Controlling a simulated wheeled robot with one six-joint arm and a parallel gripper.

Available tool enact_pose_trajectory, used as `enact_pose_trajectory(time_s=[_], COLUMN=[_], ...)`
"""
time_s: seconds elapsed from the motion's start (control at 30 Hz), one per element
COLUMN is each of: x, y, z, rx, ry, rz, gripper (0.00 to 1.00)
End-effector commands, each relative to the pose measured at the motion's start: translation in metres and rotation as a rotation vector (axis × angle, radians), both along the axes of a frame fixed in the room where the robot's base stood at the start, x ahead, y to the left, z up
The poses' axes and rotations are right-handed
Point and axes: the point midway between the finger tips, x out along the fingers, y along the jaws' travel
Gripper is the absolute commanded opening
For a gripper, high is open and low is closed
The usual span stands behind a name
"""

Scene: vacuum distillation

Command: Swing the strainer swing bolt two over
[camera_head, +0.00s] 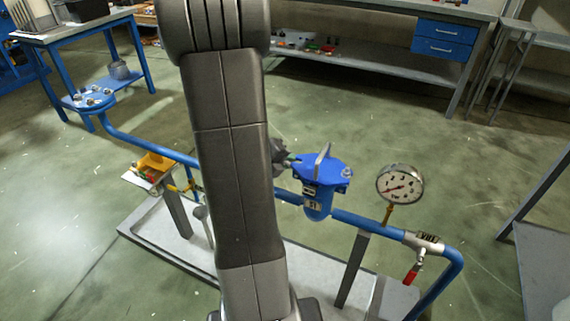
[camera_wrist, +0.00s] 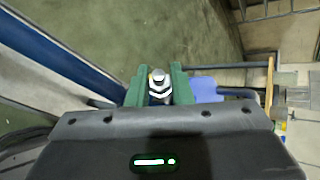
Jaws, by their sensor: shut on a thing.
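The blue strainer (camera_head: 318,190) with its flat lid and upright grey handle sits in the blue pipe line, right of my arm in the head view. A metal swing bolt with a nut (camera_wrist: 159,88) stands between the green fingers of my gripper (camera_wrist: 159,86) in the wrist view. The gripper is shut on it. Part of the blue strainer lid (camera_wrist: 204,90) shows just right of the fingers. In the head view my gripper (camera_head: 284,160) is at the lid's left edge and mostly hidden behind my arm. I cannot tell which numbered bolt it holds.
A round pressure gauge (camera_head: 400,184) stands on the pipe to the right. A red-handled valve (camera_head: 413,272) hangs at the far right. A yellow device (camera_head: 154,164) is on the left. A grey skid base (camera_head: 150,238) lies below the pipe. Workbenches stand behind, with open floor between.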

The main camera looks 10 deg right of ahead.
Motion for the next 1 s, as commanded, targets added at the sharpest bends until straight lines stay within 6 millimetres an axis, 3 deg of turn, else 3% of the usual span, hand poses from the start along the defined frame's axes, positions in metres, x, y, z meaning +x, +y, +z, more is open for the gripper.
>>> enact_pose_trajectory(time_s=[0.57,0.6,0.63,1.0], x=[-0.0011,-0.001,-0.001,-0.001], y=[-0.0002,-0.0003,-0.0003,-0.0004], z=[0.0014,0.0015,0.0015,0.0028], rx=[0.026,0.026,0.026,0.025], ry=[-0.017,-0.016,-0.017,-0.017], rz=[0.002,0.001,0.001,-0.001], gripper=[0.0,0.27,0.3,0.3])
